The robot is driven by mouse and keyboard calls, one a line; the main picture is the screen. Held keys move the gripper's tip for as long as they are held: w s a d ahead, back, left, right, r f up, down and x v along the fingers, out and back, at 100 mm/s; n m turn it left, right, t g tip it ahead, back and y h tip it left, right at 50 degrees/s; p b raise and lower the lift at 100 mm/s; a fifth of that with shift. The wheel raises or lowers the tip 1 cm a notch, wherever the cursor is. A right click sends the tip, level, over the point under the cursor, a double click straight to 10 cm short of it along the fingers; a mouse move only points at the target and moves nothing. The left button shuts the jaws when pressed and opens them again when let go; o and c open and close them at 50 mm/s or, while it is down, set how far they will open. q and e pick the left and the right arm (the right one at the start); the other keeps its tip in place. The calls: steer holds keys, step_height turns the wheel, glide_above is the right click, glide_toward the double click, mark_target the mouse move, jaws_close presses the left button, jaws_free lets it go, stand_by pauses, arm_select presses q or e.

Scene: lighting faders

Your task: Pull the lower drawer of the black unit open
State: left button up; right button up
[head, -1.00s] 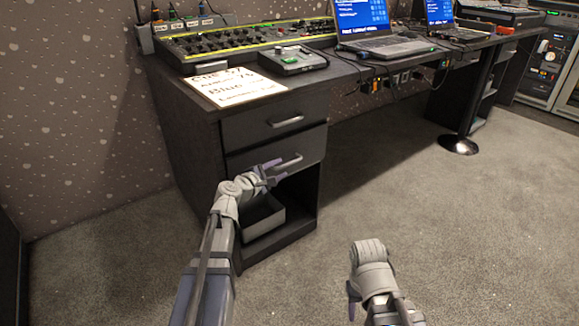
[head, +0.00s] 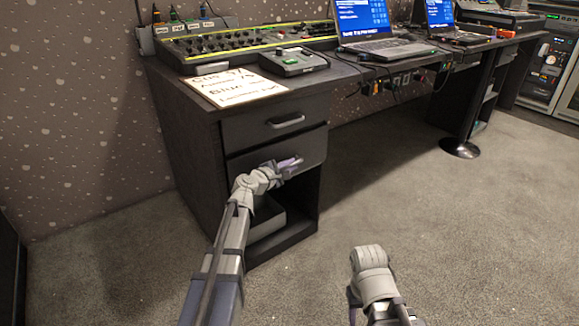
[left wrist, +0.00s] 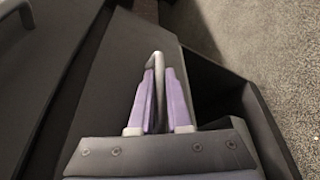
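The black unit is the dark pedestal (head: 185,150) under the desk's left end.
Below the lower drawer is an open compartment holding a grey box (head: 268,222). A paper sheet (head: 232,88), a mixing console (head: 200,45) and a laptop (head: 385,45) lie on the desktop. The carpet (head: 420,215) in front is clear.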

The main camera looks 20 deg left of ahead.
arm_select(q)
jaws_close()
stand_by(1.0)
